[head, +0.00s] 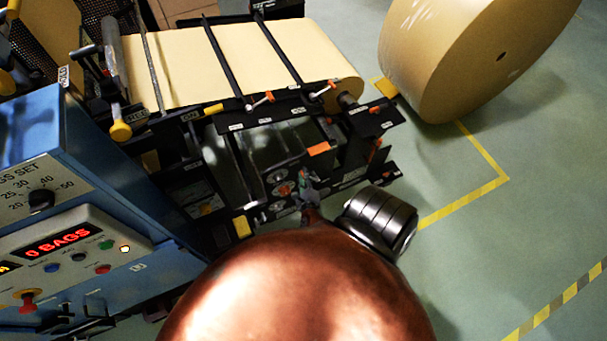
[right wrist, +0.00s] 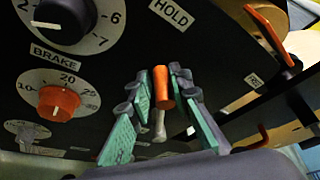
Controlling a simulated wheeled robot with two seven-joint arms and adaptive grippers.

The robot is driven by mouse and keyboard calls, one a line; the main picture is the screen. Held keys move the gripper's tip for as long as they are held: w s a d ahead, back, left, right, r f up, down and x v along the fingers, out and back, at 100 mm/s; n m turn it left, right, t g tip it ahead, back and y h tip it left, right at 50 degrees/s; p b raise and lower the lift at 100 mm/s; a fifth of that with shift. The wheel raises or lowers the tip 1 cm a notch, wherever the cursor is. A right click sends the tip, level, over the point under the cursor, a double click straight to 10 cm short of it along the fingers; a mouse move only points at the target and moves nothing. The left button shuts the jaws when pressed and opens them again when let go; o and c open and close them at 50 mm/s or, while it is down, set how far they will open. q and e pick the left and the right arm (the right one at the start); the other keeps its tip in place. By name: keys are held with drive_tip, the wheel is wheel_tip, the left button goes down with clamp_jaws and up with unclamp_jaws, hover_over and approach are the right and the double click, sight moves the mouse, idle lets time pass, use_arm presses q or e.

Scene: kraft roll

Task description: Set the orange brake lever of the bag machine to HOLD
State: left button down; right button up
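The orange brake lever (right wrist: 162,88) stands out from the dark panel in the right wrist view, on a pale shaft, below the HOLD label (right wrist: 171,13). My right gripper (right wrist: 161,84) has its teal-padded fingertips on both sides of the orange handle. They lie close against it, with no clear gap, so it looks shut on the lever. In the head view, the right gripper (head: 308,190) is at the machine's dark front panel, small and partly hidden behind my copper-coloured arm. The lever is hard to make out there. My left gripper is not in view.
The brake dial with its orange knob (right wrist: 58,103) and a black knob (right wrist: 66,16) are left of the lever. Another orange handle (right wrist: 265,28) is at the right. A blue control cabinet (head: 120,215) stands left, a large kraft roll (head: 460,60) at the back right. Open floor (head: 520,200) lies right.

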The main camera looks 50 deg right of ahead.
drive_tip(key=shift+o, duration=1.4)
drive_tip(key=shift+w+r, duration=0.1)
drive_tip(key=shift+a, duration=0.1)
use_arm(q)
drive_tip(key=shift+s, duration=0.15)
use_arm(e)
drive_tip(key=v, duration=1.2)
